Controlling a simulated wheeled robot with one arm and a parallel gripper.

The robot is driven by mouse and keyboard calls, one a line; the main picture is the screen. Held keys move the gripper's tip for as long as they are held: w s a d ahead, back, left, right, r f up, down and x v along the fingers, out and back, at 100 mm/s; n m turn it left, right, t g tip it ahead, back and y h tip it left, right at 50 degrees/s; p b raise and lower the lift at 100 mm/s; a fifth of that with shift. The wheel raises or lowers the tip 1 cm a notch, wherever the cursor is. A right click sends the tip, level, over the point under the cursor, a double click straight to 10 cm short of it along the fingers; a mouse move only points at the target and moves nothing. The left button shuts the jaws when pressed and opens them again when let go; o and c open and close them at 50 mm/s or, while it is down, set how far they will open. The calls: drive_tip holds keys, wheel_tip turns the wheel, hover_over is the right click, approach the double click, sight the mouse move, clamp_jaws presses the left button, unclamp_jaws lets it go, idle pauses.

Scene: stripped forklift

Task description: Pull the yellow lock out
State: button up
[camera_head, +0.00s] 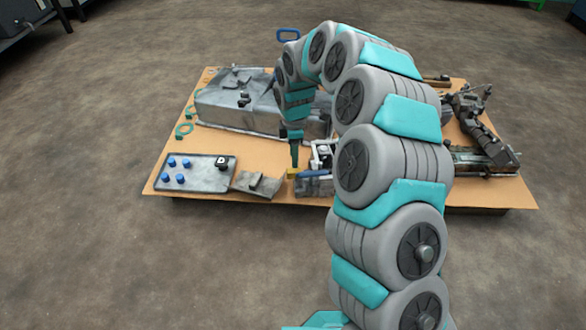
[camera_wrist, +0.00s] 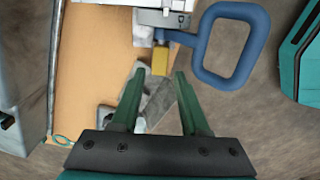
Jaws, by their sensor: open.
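The yellow lock (camera_wrist: 160,61) shows in the wrist view as a small block just beyond my fingertips, roughly centred between them. It sits beside a blue bar and below a light grey metal part. In the head view the yellow lock (camera_head: 291,174) is at the front edge of the board, close under my gripper (camera_head: 295,166). My gripper also shows in the wrist view (camera_wrist: 160,72), with its two green fingers spread apart and nothing held between them. I cannot tell how deep the lock sits.
A blue loop handle (camera_wrist: 230,45) is close to the right finger in the wrist view. A grey plate with blue knobs (camera_head: 183,173) lies left of my gripper on the brown board (camera_head: 240,148). A large metal cover (camera_head: 235,104) lies behind it. Open floor surrounds the board.

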sight(294, 173)
wheel_tip(294, 173, down, 7)
drive_tip(key=shift+r+b, duration=0.2)
drive_tip(key=shift+b, duration=0.2)
drive_tip(key=shift+c, duration=0.2)
clamp_jaws()
